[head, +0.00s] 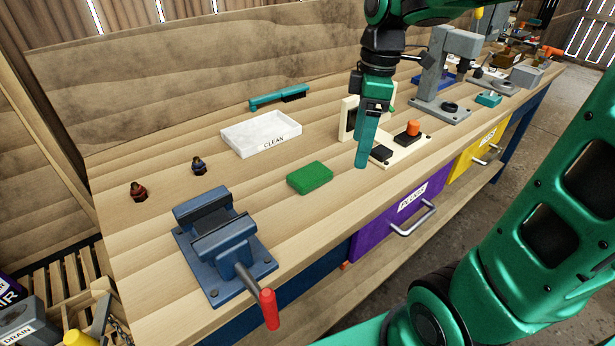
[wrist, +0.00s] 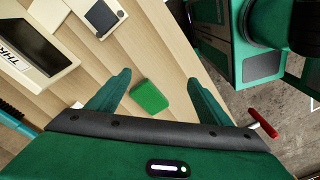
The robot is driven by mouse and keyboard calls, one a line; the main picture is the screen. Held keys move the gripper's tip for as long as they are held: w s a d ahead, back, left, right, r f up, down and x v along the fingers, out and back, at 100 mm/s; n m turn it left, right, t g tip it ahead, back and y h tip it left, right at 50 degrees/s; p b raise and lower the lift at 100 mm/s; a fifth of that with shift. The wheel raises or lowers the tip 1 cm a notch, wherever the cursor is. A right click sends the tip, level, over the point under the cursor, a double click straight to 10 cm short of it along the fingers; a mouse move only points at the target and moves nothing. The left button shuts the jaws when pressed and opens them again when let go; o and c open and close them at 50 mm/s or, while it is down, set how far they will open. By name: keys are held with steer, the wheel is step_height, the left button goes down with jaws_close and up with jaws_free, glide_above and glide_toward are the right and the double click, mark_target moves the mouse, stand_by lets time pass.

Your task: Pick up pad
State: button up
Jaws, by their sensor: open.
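The pad is a green rounded block (head: 310,178) lying flat on the wooden bench, right of the blue vise and in front of the white tray. In the wrist view the pad (wrist: 149,96) shows between the two finger tips, farther off than they are. My gripper (head: 364,150) hangs above the bench to the right of the pad, pointing down, apart from it. In the wrist view my gripper (wrist: 158,92) has its green fingers spread wide with nothing between them.
A blue vise (head: 222,245) with a red-tipped handle stands left of the pad. A white tray (head: 262,134) marked CLEAN lies behind it. A cream device (head: 400,152) with an orange knob stands close by my gripper. Bare bench surrounds the pad.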

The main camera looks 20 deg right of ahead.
steer(key=w+a+r+n, duration=0.1)
steer(key=w+a+n, duration=0.5)
steer(key=a+n, duration=0.25)
glide_above(310, 172)
steer(key=shift+n, duration=0.35)
steer(key=f, duration=0.4)
steer(key=shift+w+d+f, duration=0.15)
steer(key=shift+w+d, duration=0.05)
steer(key=shift+d, duration=0.1)
steer(key=shift+s+a+f, duration=0.1)
steer(key=shift+a+f, duration=0.05)
steer(key=shift+f, duration=1.45)
steer(key=shift+s+a+f, duration=0.1)
steer(key=shift+f, duration=1.45)
steer(key=shift+c, duration=0.3)
steer(key=c, duration=1.2)
steer(key=shift+o, duration=0.2)
steer(key=shift+r, duration=0.1)
